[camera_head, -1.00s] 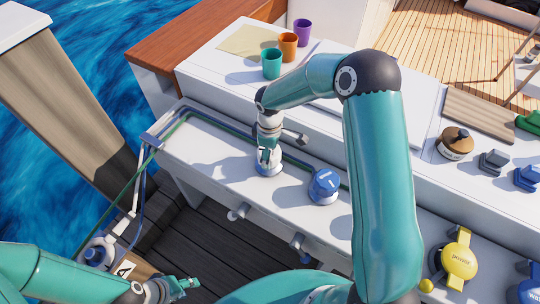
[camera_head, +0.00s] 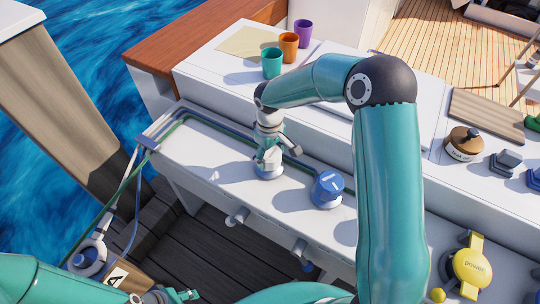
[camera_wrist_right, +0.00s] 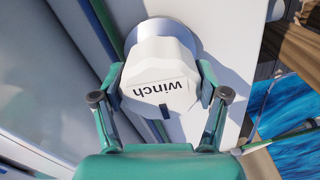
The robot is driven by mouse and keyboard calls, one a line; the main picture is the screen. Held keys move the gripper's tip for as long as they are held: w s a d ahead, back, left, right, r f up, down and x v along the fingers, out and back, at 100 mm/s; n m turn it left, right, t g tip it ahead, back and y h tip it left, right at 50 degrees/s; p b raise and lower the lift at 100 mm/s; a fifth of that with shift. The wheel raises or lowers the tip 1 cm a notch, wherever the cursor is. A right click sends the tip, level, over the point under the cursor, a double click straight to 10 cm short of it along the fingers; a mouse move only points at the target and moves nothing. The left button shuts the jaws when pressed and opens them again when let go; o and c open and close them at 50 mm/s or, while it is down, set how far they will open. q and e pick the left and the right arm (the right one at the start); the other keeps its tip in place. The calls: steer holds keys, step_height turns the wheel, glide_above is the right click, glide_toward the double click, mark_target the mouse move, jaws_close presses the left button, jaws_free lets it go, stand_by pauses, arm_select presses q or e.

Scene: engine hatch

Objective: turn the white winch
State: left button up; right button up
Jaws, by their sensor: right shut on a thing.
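The white winch (camera_wrist_right: 160,75) is a faceted white knob with the word "winch" on its top, seen close up in the right wrist view. In the head view the winch (camera_head: 268,172) stands on the white bench, mostly hidden under my right gripper (camera_head: 268,156). The right gripper points down on it; in the right wrist view its two teal fingers (camera_wrist_right: 160,92) press on opposite sides of the knob. My left gripper (camera_head: 180,296) is at the bottom edge of the head view, away from the winch; its jaw opening is too small and cut off to judge.
A blue knob (camera_head: 327,189) stands right of the winch. Ropes (camera_head: 190,117) run along the bench behind it. Teal (camera_head: 272,63), orange (camera_head: 289,47) and purple (camera_head: 303,33) cups stand on the upper ledge. A yellow power knob (camera_head: 470,265) is at lower right.

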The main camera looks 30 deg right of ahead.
mark_target(270, 151)
steer(key=o, duration=1.2)
steer(key=shift+c, duration=0.2)
steer(key=shift+r, duration=0.1)
step_height(270, 151, up, 12)
